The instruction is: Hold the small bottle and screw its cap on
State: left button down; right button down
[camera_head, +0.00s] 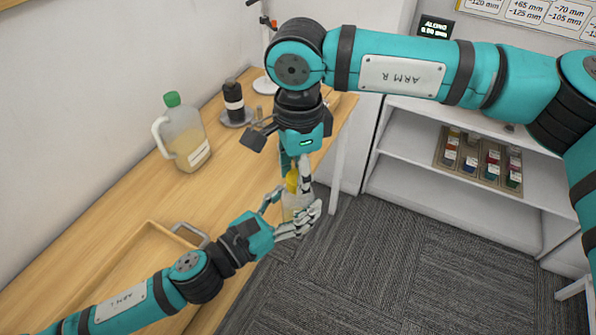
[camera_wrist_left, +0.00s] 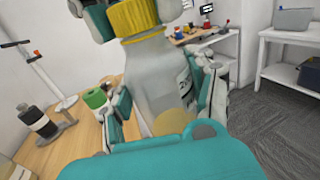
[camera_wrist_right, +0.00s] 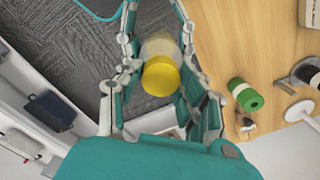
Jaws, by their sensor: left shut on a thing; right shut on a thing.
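The small bottle (camera_head: 297,203) is pale and translucent, upright over the front edge of the wooden table. It fills the middle of the left wrist view (camera_wrist_left: 158,80). My left gripper (camera_head: 300,216) is shut around its body. The yellow cap (camera_head: 292,180) sits at the bottle's top; it also shows in the left wrist view (camera_wrist_left: 133,17) and from above in the right wrist view (camera_wrist_right: 160,78). My right gripper (camera_head: 298,172) points down from above, shut on the cap. The thread between cap and neck is hidden, so I cannot tell how tight it is.
A green-capped jug (camera_head: 186,135) and a dark bottle (camera_head: 233,102) stand at the table's back. A wooden tray (camera_head: 130,262) lies at the near left. A white shelf (camera_head: 440,190) with a rack of small jars (camera_head: 480,158) stands at right.

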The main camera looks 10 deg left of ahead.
jog(key=shift+m, duration=0.8)
jog(key=c, duration=0.7)
grip_release()
jog(key=shift+c, duration=0.2)
notch_tip(320, 180, up, 12)
